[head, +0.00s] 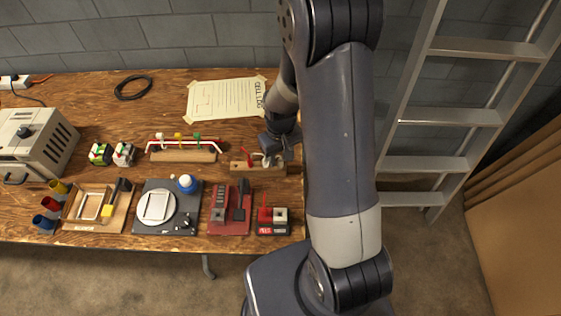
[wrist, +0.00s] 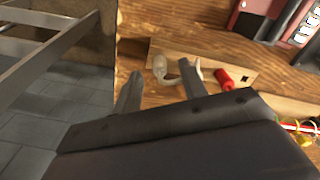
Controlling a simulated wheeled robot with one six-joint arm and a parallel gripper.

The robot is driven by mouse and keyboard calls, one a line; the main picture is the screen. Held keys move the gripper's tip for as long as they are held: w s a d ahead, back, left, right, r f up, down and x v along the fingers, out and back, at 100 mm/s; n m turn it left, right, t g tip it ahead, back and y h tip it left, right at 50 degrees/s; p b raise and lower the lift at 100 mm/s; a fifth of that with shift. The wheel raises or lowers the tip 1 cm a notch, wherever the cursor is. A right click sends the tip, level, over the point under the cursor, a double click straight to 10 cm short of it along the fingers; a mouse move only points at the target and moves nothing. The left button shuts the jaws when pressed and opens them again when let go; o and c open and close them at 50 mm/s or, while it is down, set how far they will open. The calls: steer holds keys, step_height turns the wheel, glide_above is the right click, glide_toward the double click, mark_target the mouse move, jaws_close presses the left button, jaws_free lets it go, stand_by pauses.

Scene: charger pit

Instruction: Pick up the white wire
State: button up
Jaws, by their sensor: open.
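The white wire (wrist: 188,74) is a short curved piece on a wooden block (wrist: 205,70) in the wrist view. In the head view the white wire (head: 257,157) shows only in part, beside my gripper. A red peg (wrist: 232,79) stands on the same block. My gripper (wrist: 160,70) is open, its two fingers reaching toward the wire's rounded white end. The right finger overlaps part of the wire in the picture; I cannot tell whether they touch. In the head view my gripper (head: 279,146) is over the right end of the block (head: 240,165).
A rack with red and white wires (head: 183,153) stands to the left on the wooden table (head: 150,115). A red panel (head: 229,222) and a small red-and-black device (head: 272,221) lie nearer the front edge. A ladder (head: 440,117) stands beyond the table's right edge.

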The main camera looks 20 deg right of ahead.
steer(key=shift+f, duration=0.5)
steer(key=shift+c, duration=0.3)
jaws_close()
